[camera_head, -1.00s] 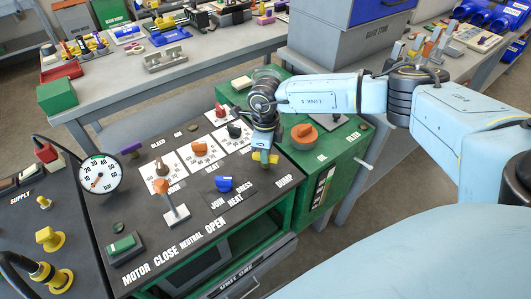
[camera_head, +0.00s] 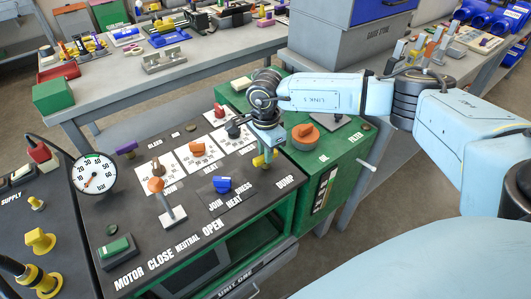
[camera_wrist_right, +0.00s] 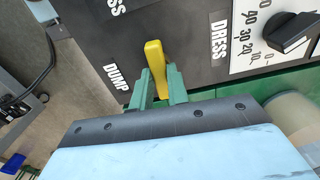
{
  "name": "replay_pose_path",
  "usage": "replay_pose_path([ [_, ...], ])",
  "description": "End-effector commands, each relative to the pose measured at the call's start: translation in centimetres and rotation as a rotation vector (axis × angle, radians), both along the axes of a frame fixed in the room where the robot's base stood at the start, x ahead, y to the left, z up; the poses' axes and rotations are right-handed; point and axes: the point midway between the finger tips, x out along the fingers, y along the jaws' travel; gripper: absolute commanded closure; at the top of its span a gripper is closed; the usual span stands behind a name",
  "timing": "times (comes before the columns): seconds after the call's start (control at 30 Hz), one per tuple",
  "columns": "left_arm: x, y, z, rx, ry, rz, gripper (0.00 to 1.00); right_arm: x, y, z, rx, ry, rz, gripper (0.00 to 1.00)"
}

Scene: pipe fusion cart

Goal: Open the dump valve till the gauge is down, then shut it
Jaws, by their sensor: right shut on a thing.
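The yellow dump valve handle (camera_head: 259,161) stands at the right front of the black panel, beside the DUMP label. My right gripper (camera_head: 267,151) is over it. In the right wrist view, the green fingers (camera_wrist_right: 160,88) are shut on the yellow handle (camera_wrist_right: 154,62), one on each side; its lower end is between them. The round white gauge (camera_head: 94,173) stands at the panel's left edge. Its needle points down and left, near the low end of the scale; the exact reading is too small to tell. My left gripper is not in view.
A lever with an orange knob (camera_head: 156,184), a blue knob (camera_head: 222,184) and several dials sit on the panel. An orange knob (camera_head: 305,132) is on the green cabinet to the right. A grey workbench (camera_head: 200,65) with tools stands behind.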

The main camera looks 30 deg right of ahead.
Motion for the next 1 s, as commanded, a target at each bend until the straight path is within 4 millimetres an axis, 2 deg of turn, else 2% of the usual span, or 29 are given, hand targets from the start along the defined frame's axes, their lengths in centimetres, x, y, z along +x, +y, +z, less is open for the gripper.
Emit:
replay_pose_path([
  [0.4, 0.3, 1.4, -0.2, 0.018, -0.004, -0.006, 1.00, 0.1, 0.0, 0.1, 0.001, -0.003, 0.074, 1.00],
  [0.7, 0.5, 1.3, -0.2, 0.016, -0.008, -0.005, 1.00, 0.1, 0.0, 0.2, 0.001, -0.003, 0.076, 1.00],
  [0.73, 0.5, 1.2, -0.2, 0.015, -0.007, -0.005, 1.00, 0.1, 0.0, 0.2, 0.001, -0.004, 0.076, 0.80],
  [0.8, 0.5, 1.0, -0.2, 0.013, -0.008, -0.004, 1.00, 0.1, 0.0, 0.2, 0.001, -0.003, 0.075, 0.71],
  [0.87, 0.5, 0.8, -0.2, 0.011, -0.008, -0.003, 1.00, 0.1, 0.0, 0.1, 0.001, -0.003, 0.075, 0.63],
  [1.0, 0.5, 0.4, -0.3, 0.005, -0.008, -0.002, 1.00, 0.0, 0.0, 0.1, 0.001, -0.001, 0.074, 0.62],
])
